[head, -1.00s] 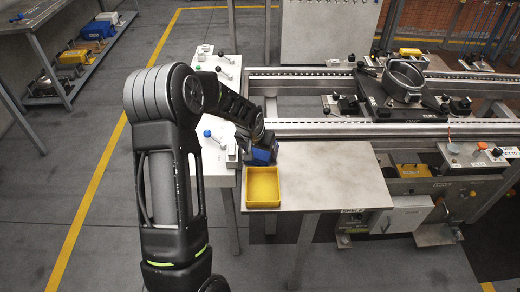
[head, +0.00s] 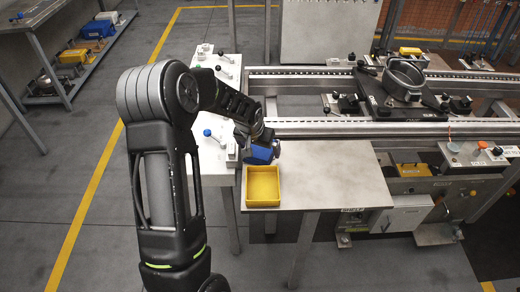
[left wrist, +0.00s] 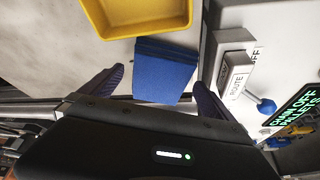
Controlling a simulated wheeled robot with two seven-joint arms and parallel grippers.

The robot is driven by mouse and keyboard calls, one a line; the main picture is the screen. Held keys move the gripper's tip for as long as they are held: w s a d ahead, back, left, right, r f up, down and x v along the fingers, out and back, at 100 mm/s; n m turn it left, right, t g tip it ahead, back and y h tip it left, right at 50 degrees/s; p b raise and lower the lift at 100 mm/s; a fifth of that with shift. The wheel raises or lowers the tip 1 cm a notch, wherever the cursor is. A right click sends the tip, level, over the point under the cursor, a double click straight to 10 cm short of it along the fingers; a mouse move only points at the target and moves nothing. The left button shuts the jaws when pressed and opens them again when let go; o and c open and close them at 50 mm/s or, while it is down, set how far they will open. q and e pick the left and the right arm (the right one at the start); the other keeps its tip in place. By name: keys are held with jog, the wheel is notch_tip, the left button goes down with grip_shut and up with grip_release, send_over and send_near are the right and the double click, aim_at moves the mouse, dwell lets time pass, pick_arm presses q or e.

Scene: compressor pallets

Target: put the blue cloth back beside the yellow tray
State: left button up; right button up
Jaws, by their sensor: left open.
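The blue cloth (left wrist: 165,72) is a folded dark-blue piece beside the yellow tray (left wrist: 137,14), close to its edge, in the left wrist view. In the head view the yellow tray (head: 263,186) is empty on the grey table, and the cloth (head: 260,154) shows as a blue patch just behind it, partly covered by my gripper. My left gripper (left wrist: 158,79) is open, one finger on each side of the cloth, with gaps visible to both. It hangs over the cloth in the head view (head: 264,147). My right gripper is not in view.
A grey box labelled "ROUTE" (left wrist: 236,74) and a blue-knobbed lever (left wrist: 265,105) stand close beside the gripper. The table (head: 330,175) is clear right of the tray. A conveyor rail (head: 350,128) runs behind it.

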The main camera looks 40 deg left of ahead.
pick_arm(q)
jog(key=b+v, duration=0.1)
jog(key=v, duration=0.9)
jog(key=shift+s+r, duration=0.2)
jog(key=shift+r, duration=0.15)
dwell(1.1)
